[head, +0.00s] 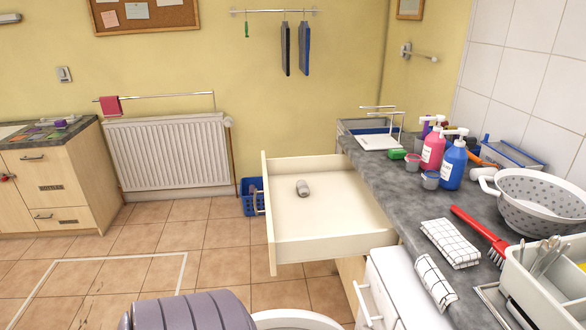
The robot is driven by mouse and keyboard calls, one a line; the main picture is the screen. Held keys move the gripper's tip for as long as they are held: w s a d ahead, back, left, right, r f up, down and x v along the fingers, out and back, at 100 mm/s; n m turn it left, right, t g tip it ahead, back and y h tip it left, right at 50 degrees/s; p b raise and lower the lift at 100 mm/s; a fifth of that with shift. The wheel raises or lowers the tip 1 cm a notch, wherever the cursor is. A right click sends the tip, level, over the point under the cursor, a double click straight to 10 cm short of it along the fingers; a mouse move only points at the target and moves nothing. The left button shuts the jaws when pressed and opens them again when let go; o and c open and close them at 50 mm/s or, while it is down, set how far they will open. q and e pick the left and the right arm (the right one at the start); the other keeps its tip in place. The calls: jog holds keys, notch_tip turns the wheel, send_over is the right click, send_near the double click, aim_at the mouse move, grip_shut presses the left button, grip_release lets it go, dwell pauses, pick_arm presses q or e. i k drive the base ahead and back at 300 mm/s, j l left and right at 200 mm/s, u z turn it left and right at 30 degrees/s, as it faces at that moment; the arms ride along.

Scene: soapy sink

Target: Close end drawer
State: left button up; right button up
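The end drawer (320,240) is pulled out from the far end of the counter, in the middle of the head view. It is cream-coloured, and its front panel (267,215) faces left, with a handle (258,200) on the outer side.
The grey counter (405,190) holds a pink bottle (433,152), a blue bottle (454,165), a colander (540,195), a red brush (480,228) and checked cloths (450,243). A blue basket (250,197) stands behind the drawer front. The tiled floor left of the drawer is clear.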

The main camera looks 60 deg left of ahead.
aim_at(339, 217)
jog(key=k+j+u, duration=0.45)
jog(key=j+u, duration=0.25)
jog(key=u, duration=1.15)
jog(key=k+l, duration=0.05)
